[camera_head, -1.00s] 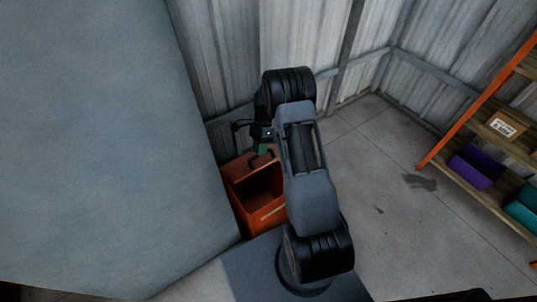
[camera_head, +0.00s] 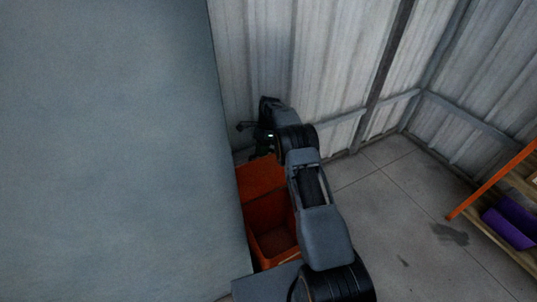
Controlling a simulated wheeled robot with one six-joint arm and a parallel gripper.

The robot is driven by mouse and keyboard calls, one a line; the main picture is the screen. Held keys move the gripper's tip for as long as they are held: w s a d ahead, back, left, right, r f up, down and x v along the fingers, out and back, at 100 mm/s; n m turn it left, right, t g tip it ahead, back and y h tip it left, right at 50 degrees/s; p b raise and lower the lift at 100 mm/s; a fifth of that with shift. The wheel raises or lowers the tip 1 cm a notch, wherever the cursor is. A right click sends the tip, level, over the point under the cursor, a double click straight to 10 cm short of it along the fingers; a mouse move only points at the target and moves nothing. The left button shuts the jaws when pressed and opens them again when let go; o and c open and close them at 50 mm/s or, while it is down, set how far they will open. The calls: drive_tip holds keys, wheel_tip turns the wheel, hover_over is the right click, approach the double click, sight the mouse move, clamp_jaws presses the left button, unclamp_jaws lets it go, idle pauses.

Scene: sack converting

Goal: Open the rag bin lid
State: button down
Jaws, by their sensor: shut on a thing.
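The rag bin (camera_head: 248,225) is an orange-red box on the floor, between the large grey-blue surface and my arm. Its lid (camera_head: 262,178) is raised at the far side and leans back toward the wall. The bin's inside shows, and it looks dark and shaded. My gripper (camera_head: 262,153) is at the lid's far upper edge, shut on the lid. Its fingers are small and dark here, and the exact grip on the handle is hidden. My arm covers the right side of the bin.
A large grey-blue surface (camera_head: 110,140) fills the left, close beside the bin. A corrugated metal wall (camera_head: 330,60) stands close behind my gripper. A shelf with an orange post (camera_head: 490,190) and a purple bin (camera_head: 510,222) is at the right. Concrete floor (camera_head: 385,210) is clear between.

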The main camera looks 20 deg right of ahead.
drive_tip(key=shift+w+f, duration=0.35)
drive_tip(key=shift+f, duration=0.25)
drive_tip(key=c, duration=1.2)
unclamp_jaws()
drive_tip(key=shift+w, duration=0.15)
drive_tip(key=shift+c, duration=0.2)
drive_tip(key=shift+o, duration=0.6)
drive_tip(key=shift+r, duration=0.1)
drive_tip(key=shift+r, duration=0.15)
